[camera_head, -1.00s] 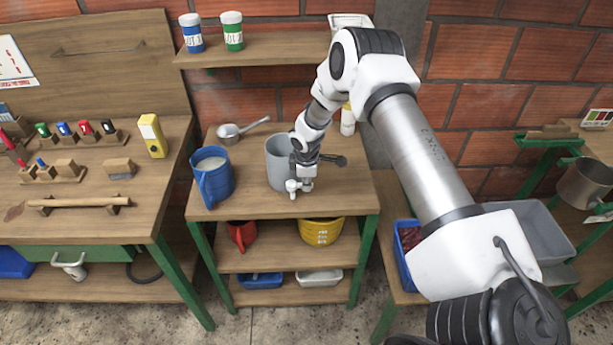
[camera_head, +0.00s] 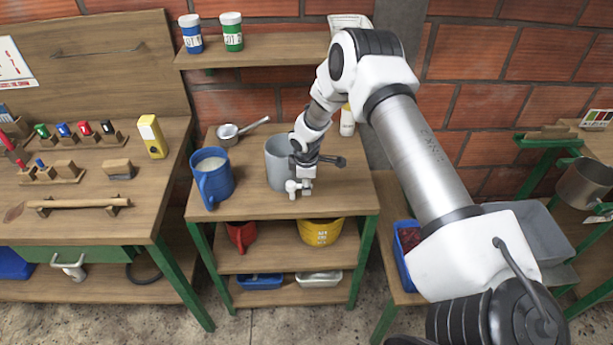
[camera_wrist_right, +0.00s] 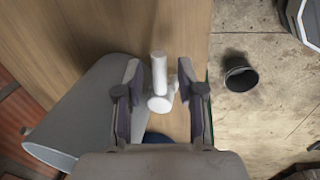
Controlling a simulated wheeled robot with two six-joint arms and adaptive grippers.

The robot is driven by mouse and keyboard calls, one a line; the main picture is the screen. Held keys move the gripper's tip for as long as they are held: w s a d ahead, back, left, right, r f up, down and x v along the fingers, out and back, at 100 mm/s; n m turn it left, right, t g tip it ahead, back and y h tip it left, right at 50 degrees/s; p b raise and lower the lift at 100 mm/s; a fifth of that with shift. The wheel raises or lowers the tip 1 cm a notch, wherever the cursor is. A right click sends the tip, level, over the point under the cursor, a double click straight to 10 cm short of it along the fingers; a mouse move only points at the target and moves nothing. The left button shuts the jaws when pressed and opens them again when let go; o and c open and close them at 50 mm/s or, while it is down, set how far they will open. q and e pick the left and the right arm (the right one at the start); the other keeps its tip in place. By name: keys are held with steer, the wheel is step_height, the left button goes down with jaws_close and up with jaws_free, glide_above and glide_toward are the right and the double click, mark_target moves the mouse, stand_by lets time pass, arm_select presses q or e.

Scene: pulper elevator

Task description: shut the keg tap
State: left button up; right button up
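The grey keg (camera_head: 278,168) stands upright on the small wooden table, partly behind my right gripper. It also shows on the left of the right wrist view (camera_wrist_right: 88,112). The white keg tap (camera_head: 293,187) sticks out low at the keg's front. In the right wrist view the tap (camera_wrist_right: 159,82) has a rounded bar and a round end, lying between the fingers. My right gripper (camera_wrist_right: 162,95) is open around the tap, with gaps visible on both sides. It also shows at the tap in the head view (camera_head: 302,180). My left gripper is out of view.
The table's front edge is close to the tap. A dark cup (camera_wrist_right: 240,75) stands below, right of the tap in the wrist view.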

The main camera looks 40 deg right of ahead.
steer(key=shift+r, duration=0.1)
step_height(320, 180, up, 12)
steer(key=s+a, duration=0.1)
steer(key=shift+s+a+f, duration=0.2)
steer(key=shift+s+a, duration=0.05)
steer(key=shift+s, duration=0.1)
steer(key=shift+c, duration=0.3)
